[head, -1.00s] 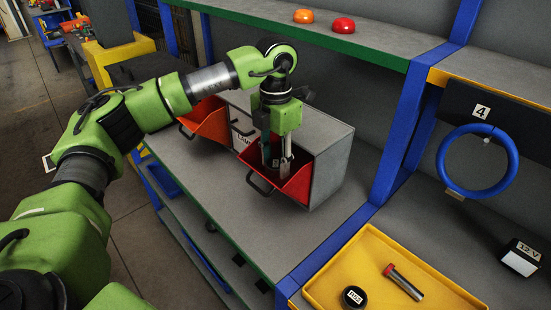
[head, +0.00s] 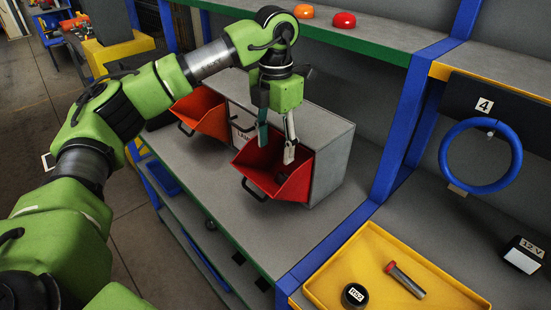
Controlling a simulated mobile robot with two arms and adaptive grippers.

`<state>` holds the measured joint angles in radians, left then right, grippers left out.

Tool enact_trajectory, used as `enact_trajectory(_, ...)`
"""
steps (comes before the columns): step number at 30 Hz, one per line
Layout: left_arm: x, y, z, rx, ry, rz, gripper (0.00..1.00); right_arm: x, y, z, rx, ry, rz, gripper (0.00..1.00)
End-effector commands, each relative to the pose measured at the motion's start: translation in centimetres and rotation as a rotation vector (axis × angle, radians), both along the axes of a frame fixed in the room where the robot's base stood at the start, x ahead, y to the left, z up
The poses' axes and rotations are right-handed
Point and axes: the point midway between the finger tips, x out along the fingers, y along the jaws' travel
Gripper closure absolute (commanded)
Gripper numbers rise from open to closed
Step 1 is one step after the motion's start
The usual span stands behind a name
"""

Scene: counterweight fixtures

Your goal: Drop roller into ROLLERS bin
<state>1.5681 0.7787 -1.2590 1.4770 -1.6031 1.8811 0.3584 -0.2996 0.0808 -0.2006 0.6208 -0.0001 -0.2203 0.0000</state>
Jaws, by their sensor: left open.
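My left gripper (head: 276,155) is open with its two fingers spread. It hangs over the open red tilt-out bin (head: 265,187) at the right end of the grey bin cabinet (head: 331,165). Nothing shows between its fingertips. I cannot read any label on the red bin. My right gripper is not in view.
An orange-red bin (head: 203,118) stands open at the cabinet's left, beside a partly hidden label. A yellow tray (head: 341,264) at lower right holds a black disc (head: 354,295) and a red-ended metal cylinder (head: 405,280). A blue ring (head: 444,155) hangs at right.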

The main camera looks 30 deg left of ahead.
Motion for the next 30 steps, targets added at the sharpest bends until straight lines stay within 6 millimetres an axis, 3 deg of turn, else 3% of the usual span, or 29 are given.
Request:
enact_trajectory(6,0.1,-0.1,4.9,-0.001,-0.005,-0.001,0.49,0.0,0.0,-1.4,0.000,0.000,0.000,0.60)
enact_trajectory(12,0.0,-0.1,7.6,0.000,-0.001,-0.001,0.49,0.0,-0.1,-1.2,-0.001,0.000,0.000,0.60)
enact_trajectory(30,0.0,-0.1,8.2,0.000,0.000,-0.001,0.49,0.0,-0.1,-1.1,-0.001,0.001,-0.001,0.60)
